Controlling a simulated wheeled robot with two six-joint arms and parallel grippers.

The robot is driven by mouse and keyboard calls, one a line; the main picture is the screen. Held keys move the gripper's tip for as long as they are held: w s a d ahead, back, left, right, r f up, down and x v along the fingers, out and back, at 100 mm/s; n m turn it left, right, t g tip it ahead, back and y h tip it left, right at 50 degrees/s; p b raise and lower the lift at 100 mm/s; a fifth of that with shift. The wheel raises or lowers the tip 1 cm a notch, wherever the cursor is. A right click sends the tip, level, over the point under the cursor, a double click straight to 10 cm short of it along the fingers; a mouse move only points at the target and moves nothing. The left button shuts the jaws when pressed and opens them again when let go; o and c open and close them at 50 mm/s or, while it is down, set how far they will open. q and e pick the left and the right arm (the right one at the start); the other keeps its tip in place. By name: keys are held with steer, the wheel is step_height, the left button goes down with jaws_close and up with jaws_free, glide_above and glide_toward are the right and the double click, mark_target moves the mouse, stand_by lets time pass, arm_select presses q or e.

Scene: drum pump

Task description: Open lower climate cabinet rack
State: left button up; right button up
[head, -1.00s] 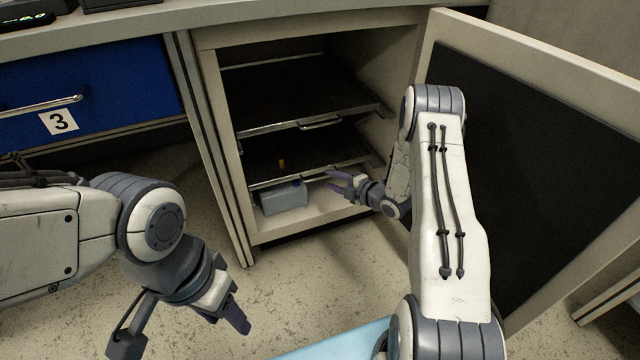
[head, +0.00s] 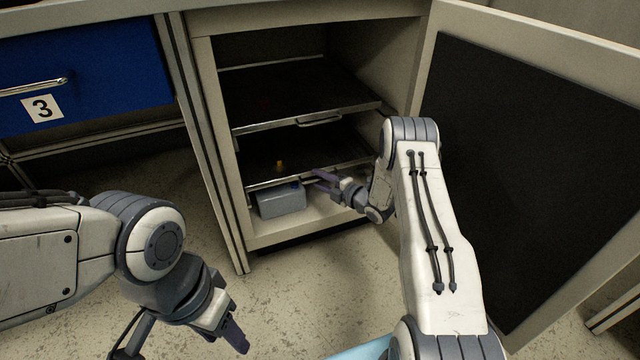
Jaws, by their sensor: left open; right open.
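The climate cabinet (head: 206,120) stands open, with its door (head: 540,150) swung out to the right. Inside are an upper rack (head: 290,95) with a front handle and a lower rack (head: 260,160) below it. A small orange-yellow item (head: 280,165) is on the lower rack. My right gripper (head: 322,182) is open, its fingers at the front edge of the lower rack, near the middle. Its fingers hide part of that edge, and I cannot tell whether they touch it. My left gripper (head: 236,338) is open and empty, low over the floor in front of the cabinet.
A grey box (head: 280,200) sits on the cabinet floor under the lower rack. A blue drawer (head: 85,85) marked 3 is at the left. The open door bounds the space right of my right arm. The floor (head: 310,290) before the cabinet is clear.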

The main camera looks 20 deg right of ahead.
steer(key=shift+w, duration=0.1)
jaws_close()
stand_by(1.4)
